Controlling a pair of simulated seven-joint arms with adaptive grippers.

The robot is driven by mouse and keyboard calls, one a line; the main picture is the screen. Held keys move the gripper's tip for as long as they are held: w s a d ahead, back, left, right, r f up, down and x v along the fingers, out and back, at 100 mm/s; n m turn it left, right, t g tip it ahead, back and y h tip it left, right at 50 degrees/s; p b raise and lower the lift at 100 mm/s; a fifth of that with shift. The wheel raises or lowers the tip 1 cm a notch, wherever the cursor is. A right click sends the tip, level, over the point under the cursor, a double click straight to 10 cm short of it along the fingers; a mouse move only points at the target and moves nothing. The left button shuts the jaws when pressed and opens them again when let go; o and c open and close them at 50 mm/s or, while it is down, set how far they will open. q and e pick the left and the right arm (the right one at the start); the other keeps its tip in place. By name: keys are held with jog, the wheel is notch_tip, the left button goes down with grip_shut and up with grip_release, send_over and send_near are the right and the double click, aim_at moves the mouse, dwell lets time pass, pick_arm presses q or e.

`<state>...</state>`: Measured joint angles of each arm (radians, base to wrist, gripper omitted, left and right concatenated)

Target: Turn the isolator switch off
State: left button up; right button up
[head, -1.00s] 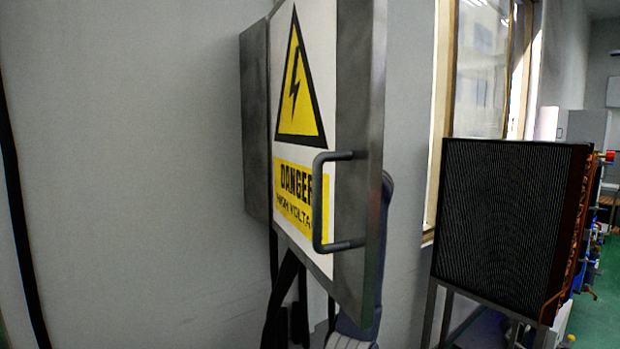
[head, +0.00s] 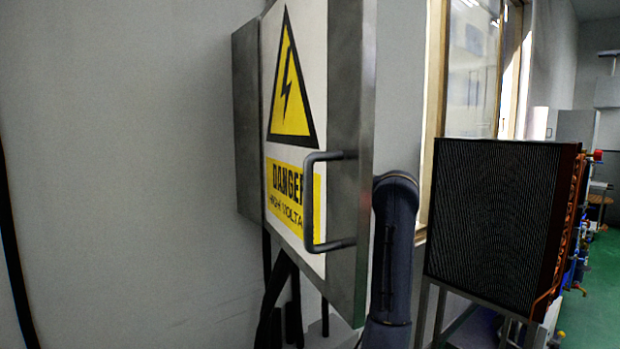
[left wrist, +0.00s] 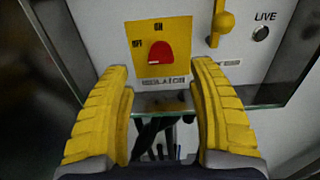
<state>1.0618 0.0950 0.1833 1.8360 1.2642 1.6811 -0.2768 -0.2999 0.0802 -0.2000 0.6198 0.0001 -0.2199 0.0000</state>
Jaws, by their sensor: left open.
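The isolator switch is a red knob (left wrist: 161,52) on a yellow plate (left wrist: 178,32) marked ON, OFF and ISOLATOR in the left wrist view. I cannot tell which mark the knob points at. My left gripper (left wrist: 160,72) is open, with its ridged yellow fingers spread to either side, below the knob. The knob sits centred beyond the gap between the fingertips, and no contact shows. In the head view the cabinet door (head: 345,110), with its danger sign and bar handle (head: 308,200), stands open and hides the switch and gripper. My right gripper is not in view.
A yellow lever (left wrist: 224,22) and a button by the LIVE label (left wrist: 260,33) sit right of the switch plate. A dark finned radiator unit (head: 500,225) stands right of the cabinet in the head view.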

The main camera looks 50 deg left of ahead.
pick_arm(q)
jog(key=shift+s+d, duration=0.2)
jog(key=shift+d, duration=1.85)
